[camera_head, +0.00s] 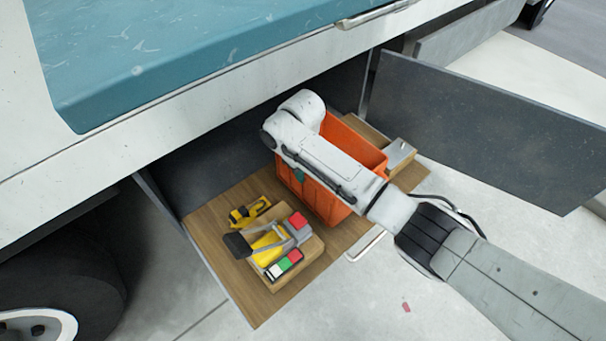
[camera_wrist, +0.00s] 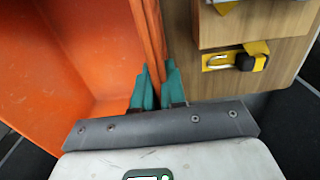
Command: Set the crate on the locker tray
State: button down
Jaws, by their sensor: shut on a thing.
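An orange open-topped crate (camera_head: 318,203) is at the right part of the wooden locker tray (camera_head: 257,302). I cannot tell whether its bottom touches the tray. In the wrist view the crate (camera_wrist: 75,60) fills the left side. My gripper (camera_wrist: 157,80) has its green fingers shut on the crate's wall, one on each side. In the head view my arm passes over the crate and hides part of its rim; a green finger (camera_head: 299,175) shows at its left wall. The tray also shows in the wrist view (camera_wrist: 220,88), right of the crate.
Left of the crate, a wooden block (camera_head: 312,252) carries tools and coloured pieces. A yellow padlock-like item (camera_head: 250,212) lies behind it. A wooden piece with a metal plate (camera_head: 399,153) is right of the crate. A dark door panel (camera_head: 490,130) stands open at right.

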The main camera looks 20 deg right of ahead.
jog(key=shift+f, duration=0.3)
jog(key=c, duration=1.2)
grip_release()
notch_tip(320, 180, up, 12)
jog(key=p, duration=0.3)
jog(key=shift+r, duration=0.15)
jog(key=shift+a, duration=0.1)
